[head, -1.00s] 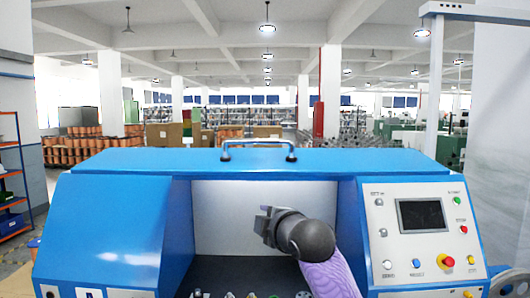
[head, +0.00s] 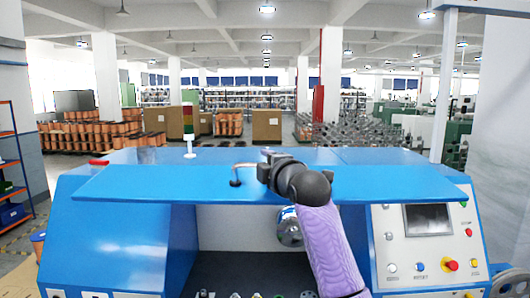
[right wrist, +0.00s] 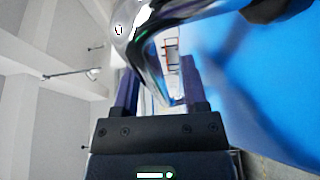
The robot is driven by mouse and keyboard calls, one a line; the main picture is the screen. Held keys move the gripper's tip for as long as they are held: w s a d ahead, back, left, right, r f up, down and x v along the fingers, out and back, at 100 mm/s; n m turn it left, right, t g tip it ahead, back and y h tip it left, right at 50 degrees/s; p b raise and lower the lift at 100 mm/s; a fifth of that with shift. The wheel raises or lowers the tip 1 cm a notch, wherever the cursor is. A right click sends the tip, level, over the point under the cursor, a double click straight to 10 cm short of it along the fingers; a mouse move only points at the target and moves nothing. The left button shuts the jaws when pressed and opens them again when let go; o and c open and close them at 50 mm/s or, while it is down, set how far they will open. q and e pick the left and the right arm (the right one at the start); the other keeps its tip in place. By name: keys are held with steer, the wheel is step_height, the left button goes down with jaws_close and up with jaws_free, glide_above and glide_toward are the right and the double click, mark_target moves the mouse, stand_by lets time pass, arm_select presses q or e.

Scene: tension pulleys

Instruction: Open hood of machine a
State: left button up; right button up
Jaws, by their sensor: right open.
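Machine a is the blue machine (head: 115,240) across the head view. Its blue hood (head: 390,184) shows as a wide panel standing out in front of the machine's top, over the upper part of the opening. The chrome handle (head: 243,166) is on the hood's upper side; its right part is hidden behind my right gripper (head: 268,166). In the right wrist view the handle (right wrist: 140,45) is large and close, in front of and between the open fingers of my right gripper (right wrist: 158,85). Whether they touch it is unclear. My left gripper is not in view.
A control panel (head: 426,250) with screen and buttons is on the machine's right. A signal tower (head: 188,130) stands behind the hood. A shiny round part (head: 289,226) shows inside the opening. Shelves (head: 14,180) stand at the far left.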

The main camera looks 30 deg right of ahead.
steer(key=shift+w, duration=0.5)
steer(key=shift+s, duration=0.1)
steer(key=shift+c, duration=1.3)
jaws_close()
steer(key=shift+f, duration=0.1)
